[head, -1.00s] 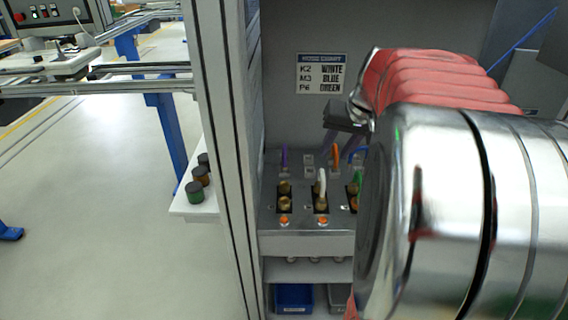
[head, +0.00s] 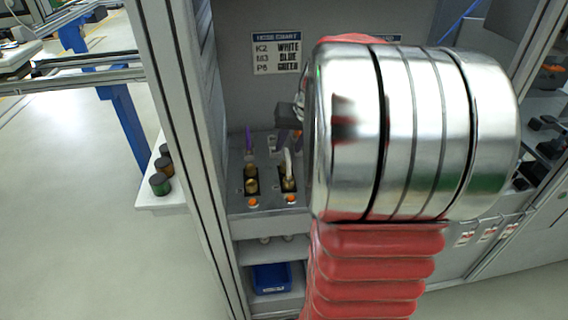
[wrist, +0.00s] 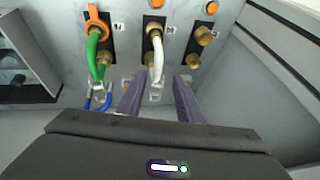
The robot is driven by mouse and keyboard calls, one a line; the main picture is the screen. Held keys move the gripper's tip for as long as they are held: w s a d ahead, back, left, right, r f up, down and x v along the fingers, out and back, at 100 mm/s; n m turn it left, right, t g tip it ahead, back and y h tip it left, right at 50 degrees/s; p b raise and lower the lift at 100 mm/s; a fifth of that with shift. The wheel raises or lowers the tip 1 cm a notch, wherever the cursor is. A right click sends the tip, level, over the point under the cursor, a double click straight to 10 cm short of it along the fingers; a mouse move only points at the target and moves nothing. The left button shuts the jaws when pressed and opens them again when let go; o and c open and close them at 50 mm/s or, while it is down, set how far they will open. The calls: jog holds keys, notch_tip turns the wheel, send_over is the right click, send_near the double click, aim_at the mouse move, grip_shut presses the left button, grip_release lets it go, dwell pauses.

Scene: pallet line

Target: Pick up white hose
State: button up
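The white hose (head: 288,163) stands curved on the panel in the cabinet, between brass fittings. In the wrist view the white hose (wrist: 157,56) runs from an upper brass fitting to a lower one. My gripper (wrist: 158,80) is open, its two fingers apart. In that picture the hose's lower end lies between the fingertip lines, and no contact is visible.
A green hose (wrist: 92,52) with an orange clip and a blue hose (wrist: 98,103) are left of the white hose in the wrist view. A bare brass fitting (wrist: 203,36) is to its right. The cabinet's side post (head: 185,150) is close.

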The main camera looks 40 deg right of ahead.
aim_at(287, 152)
jog(key=shift+w+f, duration=0.1)
jog(key=shift+f, duration=0.2)
jog(key=shift+s+x, duration=0.2)
jog(key=shift+x, duration=2.4)
jog(key=shift+f, duration=0.1)
jog(key=shift+d, duration=0.1)
grip_shut()
